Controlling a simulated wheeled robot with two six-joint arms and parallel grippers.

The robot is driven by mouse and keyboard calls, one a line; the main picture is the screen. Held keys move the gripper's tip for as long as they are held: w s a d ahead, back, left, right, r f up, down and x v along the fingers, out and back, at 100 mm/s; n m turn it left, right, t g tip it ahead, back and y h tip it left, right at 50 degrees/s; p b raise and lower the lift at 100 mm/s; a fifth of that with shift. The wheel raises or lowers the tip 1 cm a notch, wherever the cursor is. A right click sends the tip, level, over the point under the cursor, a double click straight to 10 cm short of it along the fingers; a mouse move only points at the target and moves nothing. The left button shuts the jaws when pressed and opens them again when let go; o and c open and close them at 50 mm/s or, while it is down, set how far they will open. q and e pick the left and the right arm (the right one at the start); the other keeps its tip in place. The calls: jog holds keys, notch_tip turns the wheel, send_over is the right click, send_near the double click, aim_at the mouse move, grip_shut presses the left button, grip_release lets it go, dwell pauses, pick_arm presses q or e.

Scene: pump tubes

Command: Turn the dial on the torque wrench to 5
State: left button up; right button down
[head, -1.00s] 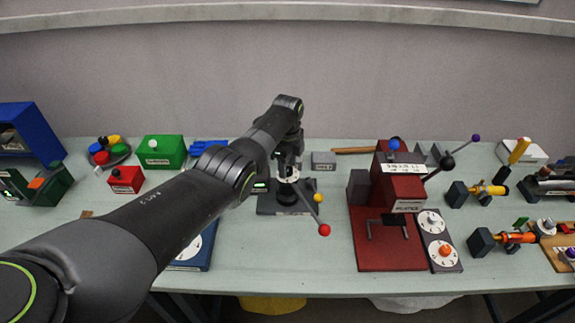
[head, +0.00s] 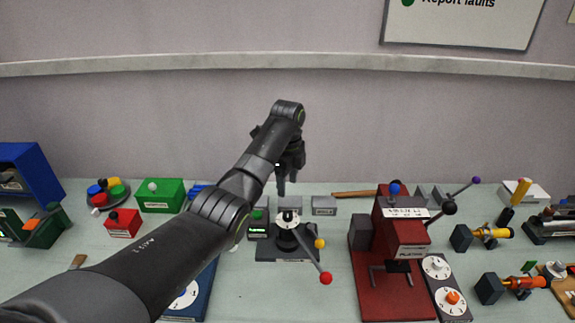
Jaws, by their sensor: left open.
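No label marks the torque wrench clearly. A dark stand with a white-capped dial (head: 288,217) is at bench centre; its rod slants down right to a red ball (head: 326,278), with a yellow ball near it. I cannot read its setting. My left gripper (head: 286,188) points down, open and empty, just above this dial in the picture, apart from it. Other white dials show: one with a grey knob (head: 435,266) and one with an orange knob (head: 453,298) on a dark panel, and one on a blue board (head: 184,296), partly behind my left arm. My right gripper is out of view.
A red machine (head: 393,293) with levers stands right of the stand. Yellow (head: 490,233) and orange (head: 520,282) tools lie further right. Green (head: 160,195) and red (head: 122,223) boxes and a blue bin (head: 30,172) are left. A small grey box (head: 324,206) is close by.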

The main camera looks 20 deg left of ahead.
pick_arm(q)
notch_tip(320, 180, up, 7)
jog(key=shift+f+b, duration=0.2)
jog(key=shift+b, duration=0.25)
